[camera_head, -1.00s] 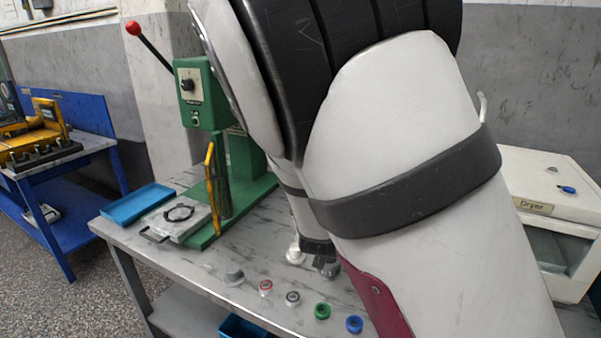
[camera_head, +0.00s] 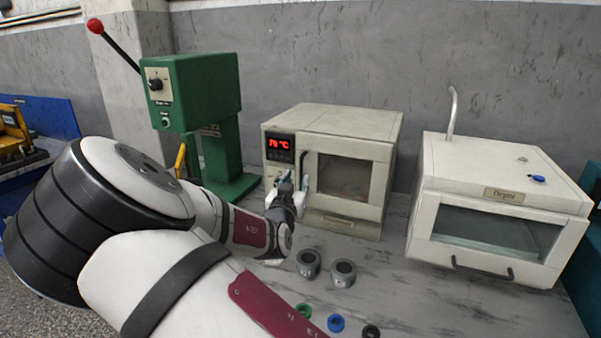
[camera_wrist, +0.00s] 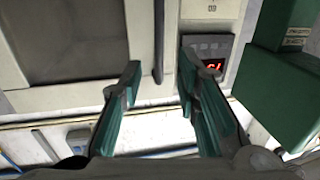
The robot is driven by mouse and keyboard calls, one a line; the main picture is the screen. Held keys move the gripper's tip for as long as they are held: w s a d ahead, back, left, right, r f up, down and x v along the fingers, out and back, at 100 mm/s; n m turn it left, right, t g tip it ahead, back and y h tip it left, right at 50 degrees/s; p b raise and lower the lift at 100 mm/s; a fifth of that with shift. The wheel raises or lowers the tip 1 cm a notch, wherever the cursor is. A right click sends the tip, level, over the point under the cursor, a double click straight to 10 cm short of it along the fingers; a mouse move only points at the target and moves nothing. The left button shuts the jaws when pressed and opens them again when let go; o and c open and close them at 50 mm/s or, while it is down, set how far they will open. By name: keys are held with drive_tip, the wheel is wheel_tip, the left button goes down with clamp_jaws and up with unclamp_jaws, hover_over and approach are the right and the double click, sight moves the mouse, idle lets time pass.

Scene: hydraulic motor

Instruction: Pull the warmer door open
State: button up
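The warmer (camera_head: 345,125) is a cream oven with a red lit display (camera_head: 280,143) at its front left. Its windowed door (camera_head: 375,190) looks shut. A dark vertical handle (camera_head: 303,168) runs along the door's left edge. My gripper (camera_head: 288,187) is at the warmer's front, close to the handle. In the wrist view my gripper (camera_wrist: 160,68) is open, with teal-padded fingers apart. The handle (camera_wrist: 158,40) shows between the two fingertips, and neither finger clearly touches it. The display (camera_wrist: 212,65) is right of the fingers there.
A white dryer (camera_head: 500,180) stands to the right, and a green press (camera_head: 200,95) to the left. Two grey cups (camera_head: 308,263) and several small coloured rings (camera_head: 336,322) lie on the marbled table (camera_head: 430,305) in front. The table before the dryer is clear.

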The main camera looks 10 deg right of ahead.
sight(301, 171)
drive_tip(key=x, duration=0.7)
drive_tip(key=shift+s, duration=0.1)
clamp_jaws()
